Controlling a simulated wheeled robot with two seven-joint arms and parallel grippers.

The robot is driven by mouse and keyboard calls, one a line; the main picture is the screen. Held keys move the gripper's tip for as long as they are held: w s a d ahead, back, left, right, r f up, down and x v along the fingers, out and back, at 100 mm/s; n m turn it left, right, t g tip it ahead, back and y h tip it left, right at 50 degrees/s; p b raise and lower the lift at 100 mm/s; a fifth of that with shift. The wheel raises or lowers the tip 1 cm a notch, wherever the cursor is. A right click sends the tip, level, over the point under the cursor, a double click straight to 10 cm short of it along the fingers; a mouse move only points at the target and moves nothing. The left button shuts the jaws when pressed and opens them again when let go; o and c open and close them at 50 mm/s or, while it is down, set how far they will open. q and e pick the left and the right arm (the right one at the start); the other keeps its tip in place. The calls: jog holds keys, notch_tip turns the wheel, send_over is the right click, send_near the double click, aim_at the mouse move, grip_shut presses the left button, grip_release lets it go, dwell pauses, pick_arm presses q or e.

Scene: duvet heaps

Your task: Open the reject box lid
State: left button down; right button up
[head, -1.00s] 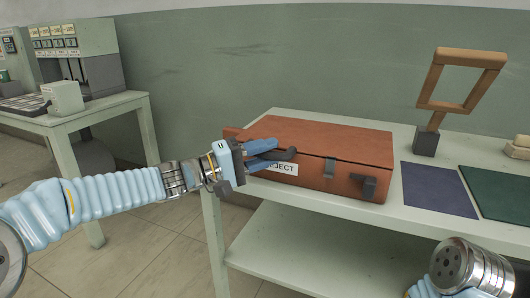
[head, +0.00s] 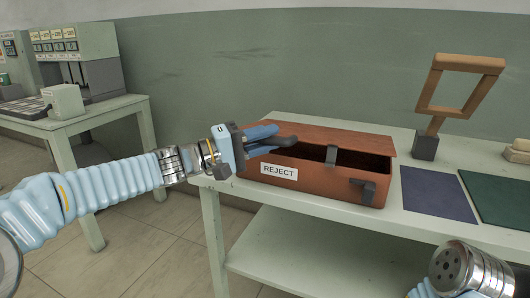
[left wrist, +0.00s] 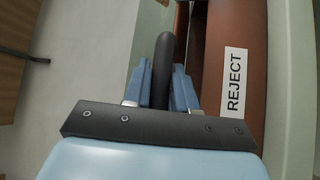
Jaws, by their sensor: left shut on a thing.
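The brown reject box (head: 315,182) stands on the pale table with its "REJECT" label (head: 279,171) facing me. Its lid (head: 335,134) is tilted up at the front, and a dark gap shows the inside. My left gripper (head: 284,138) is at the left part of the lid's raised front edge. In the left wrist view the blue fingers (left wrist: 163,85) are closed around a dark rounded bar, the lid handle (left wrist: 163,60). The box front (left wrist: 238,50) is just right of them. My right gripper is not in view; only a metal part of that arm shows at bottom right.
The pale table (head: 408,219) has a lower shelf. Right of the box lie a dark blue mat (head: 438,194) and a green mat (head: 497,197). A wooden frame on a dark block (head: 425,145) stands behind them. A second table with equipment is at far left.

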pick_arm(q)
jog(key=w+d+r+p, duration=0.1)
jog(key=w+r+p, duration=0.3)
jog(key=r, duration=0.6)
jog(key=shift+d, duration=0.2)
jog(key=c, duration=1.3)
grip_release()
jog(key=shift+a, duration=0.1)
jog(key=b+v, duration=0.3)
jog(key=v, duration=1)
jog(key=shift+a+b, duration=0.3)
